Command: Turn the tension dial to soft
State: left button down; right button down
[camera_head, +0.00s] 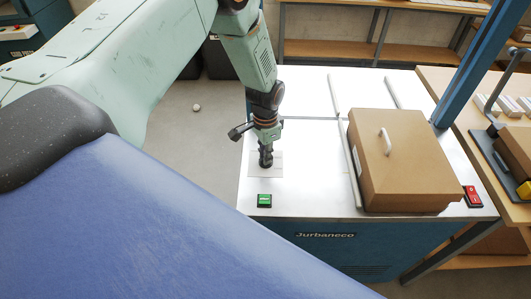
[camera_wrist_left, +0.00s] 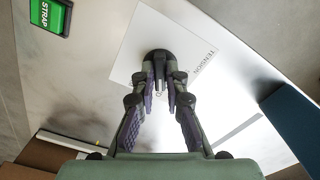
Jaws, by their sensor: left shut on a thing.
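The tension dial (camera_wrist_left: 157,56) is a round black knob on a white label plate (camera_wrist_left: 130,66) marked TENSION. The plate (camera_head: 273,165) also shows in the head view, on the left part of the machine's white top. My left gripper (camera_wrist_left: 160,82) points down at the dial, with its two fingers on either side of the knob's raised grip, shut on it. In the head view my left gripper (camera_head: 266,158) covers most of the dial. The fingers hide part of the label, so I cannot read the dial's setting. My right gripper is not in view.
A green button (camera_head: 264,200), reading STRAP in the wrist view (camera_wrist_left: 47,16), sits near the front edge. A brown box-shaped cover with a white handle (camera_head: 405,160) stands to the right. A red switch (camera_head: 472,196) is at the right corner. A blue post (camera_head: 470,65) rises behind.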

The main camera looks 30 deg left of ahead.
pick_arm(q)
jog(key=n+p, duration=0.1)
jog(key=n, duration=0.5)
jog(key=shift+w+r+n+p, duration=0.1)
jog(key=shift+n+p, duration=0.2)
jog(key=n+p, duration=0.1)
jog(key=n, duration=0.4)
jog(key=shift+w, duration=0.1)
jog(key=shift+n, duration=0.3)
jog(key=c, duration=1.4)
grip_release()
notch_tip(320, 180, up, 12)
jog(key=shift+f, duration=0.1)
